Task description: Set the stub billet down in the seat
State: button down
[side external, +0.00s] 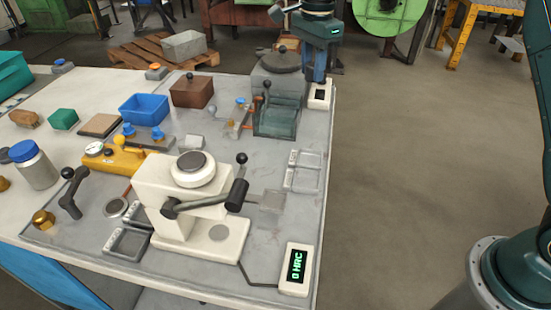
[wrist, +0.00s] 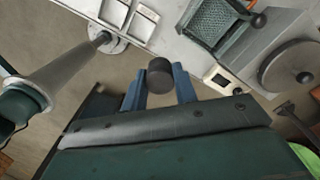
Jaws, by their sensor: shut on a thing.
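The stub billet (wrist: 160,75) is a short dark cylinder, held between the two blue fingers of my gripper (wrist: 160,88) in the wrist view. In the side view my gripper (side external: 317,72) points down at the back right, above the table's far right corner area; the billet cannot be made out there. I cannot tell for sure which part is the seat. A light tray with two rectangular recesses (side external: 303,171) lies near the table's right edge and shows at the top of the wrist view (wrist: 130,14). The white hardness tester (side external: 196,202) has a round top.
A grey furnace (side external: 279,76) with a round lid (wrist: 292,66) and a green tank (side external: 277,122) stand close to my gripper. A small display box (side external: 320,95) is beside them. A blue bin (side external: 144,109) and brown box (side external: 191,91) lie left.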

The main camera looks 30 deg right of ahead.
jog(key=s+a+r+n, duration=0.2)
jog(key=s+a+n, duration=0.35)
jog(key=a, duration=0.45)
jog(key=r+n, duration=0.2)
jog(key=n, duration=0.4)
send_over(274, 201)
notch_tip(274, 201, down, 16)
jog(key=shift+f, duration=0.1)
jog(key=shift+f, duration=0.1)
jog(key=shift+f, duration=2.05)
jog(key=shift+f, duration=0.25)
